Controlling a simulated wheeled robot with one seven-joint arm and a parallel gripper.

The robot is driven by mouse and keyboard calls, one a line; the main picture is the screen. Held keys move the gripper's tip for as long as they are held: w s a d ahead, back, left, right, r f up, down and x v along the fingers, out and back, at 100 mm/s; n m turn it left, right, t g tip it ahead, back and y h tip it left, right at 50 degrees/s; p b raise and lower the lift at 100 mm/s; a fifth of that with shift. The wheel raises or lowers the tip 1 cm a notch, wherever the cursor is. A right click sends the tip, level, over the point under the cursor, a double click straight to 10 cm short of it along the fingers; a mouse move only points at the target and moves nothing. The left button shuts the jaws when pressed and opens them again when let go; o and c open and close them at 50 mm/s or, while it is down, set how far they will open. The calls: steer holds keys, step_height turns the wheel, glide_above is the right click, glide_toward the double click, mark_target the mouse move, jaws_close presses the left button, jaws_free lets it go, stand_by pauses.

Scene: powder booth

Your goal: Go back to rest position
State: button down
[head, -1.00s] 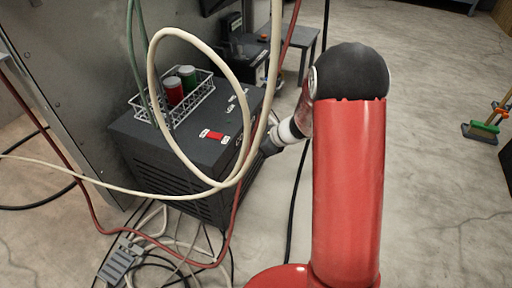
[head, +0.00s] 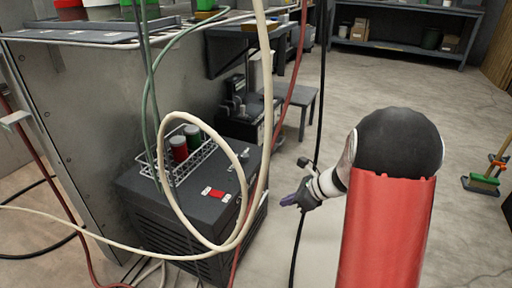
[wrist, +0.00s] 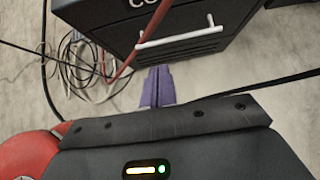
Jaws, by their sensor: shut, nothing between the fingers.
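My gripper (head: 290,201) shows in the head view at the end of my red arm, to the right of the dark cabinet and apart from it. Its purple fingertips also show in the wrist view (wrist: 157,87), pressed together with nothing between them. They hang over the pale floor in front of the dark cabinet (wrist: 190,35), below its white handle.
The dark cabinet (head: 205,205) carries a wire basket (head: 150,172) with a red can (head: 179,149) and a green can (head: 193,138). Cream and red hoses hang in front of it.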

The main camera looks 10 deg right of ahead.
steer(key=s+a+r+n+g+p, duration=0.1)
steer(key=s+a+r+n+p, duration=0.25)
steer(key=s+r+n, duration=0.5)
steer(key=s+r+n+t+h+p, duration=0.1)
steer(key=s+r+n+h+p, duration=0.4)
steer(key=s+r+n, duration=1)
steer(key=s+n+h, duration=0.1)
steer(key=s+h, duration=0.1)
steer(key=shift+s+d+r+t+h, duration=0.2)
steer(key=shift+r+t+h, duration=0.1)
steer(key=shift+r, duration=0.1)
